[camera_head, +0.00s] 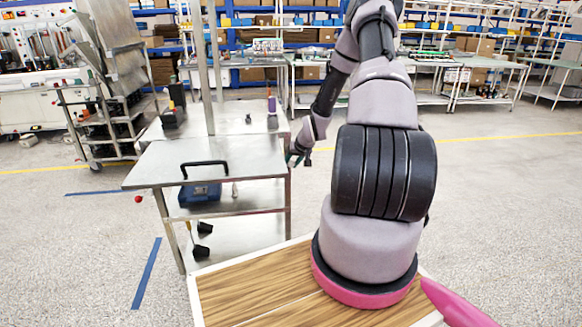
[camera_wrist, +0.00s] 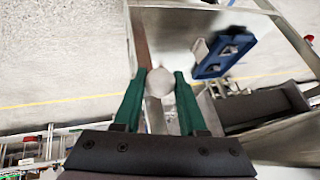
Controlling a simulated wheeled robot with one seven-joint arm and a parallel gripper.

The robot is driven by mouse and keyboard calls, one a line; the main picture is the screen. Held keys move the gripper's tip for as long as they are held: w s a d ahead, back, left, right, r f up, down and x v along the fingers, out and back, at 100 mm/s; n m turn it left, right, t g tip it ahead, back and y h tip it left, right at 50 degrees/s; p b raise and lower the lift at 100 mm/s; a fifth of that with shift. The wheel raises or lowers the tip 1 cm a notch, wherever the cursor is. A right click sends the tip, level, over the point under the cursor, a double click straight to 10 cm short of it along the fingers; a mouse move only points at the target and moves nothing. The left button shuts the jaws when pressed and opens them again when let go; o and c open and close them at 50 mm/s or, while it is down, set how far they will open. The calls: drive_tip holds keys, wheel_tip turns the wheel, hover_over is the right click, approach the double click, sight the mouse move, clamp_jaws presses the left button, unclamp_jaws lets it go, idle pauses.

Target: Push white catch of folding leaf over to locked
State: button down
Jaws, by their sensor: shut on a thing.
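The folding leaf (camera_head: 240,160) is a flat grey metal panel with a black handle (camera_head: 204,170), level at the near end of a metal cart. My gripper (camera_head: 297,156) is at the leaf's right edge in the head view. In the wrist view its two green fingers (camera_wrist: 160,76) are closed around a pale, rounded piece, which looks like the white catch (camera_wrist: 159,84), beside a brown-edged metal frame. The catch cannot be made out in the head view, and its exact lock position cannot be told.
A blue box (camera_head: 200,193) sits on the cart's shelf under the leaf; it also shows in the wrist view (camera_wrist: 224,54). A red ball (camera_head: 138,199) shows at the leaf's left. Bottles stand on the cart's far top. Floor right of the cart is clear.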

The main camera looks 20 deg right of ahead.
drive_tip(key=shift+r+g, duration=0.1)
drive_tip(key=shift+g, duration=0.2)
drive_tip(key=shift+w, duration=0.1)
drive_tip(key=shift+c, duration=2.3)
unclamp_jaws()
drive_tip(key=v, duration=1)
drive_tip(key=shift+s+r, duration=0.3)
drive_tip(key=shift+d, duration=0.1)
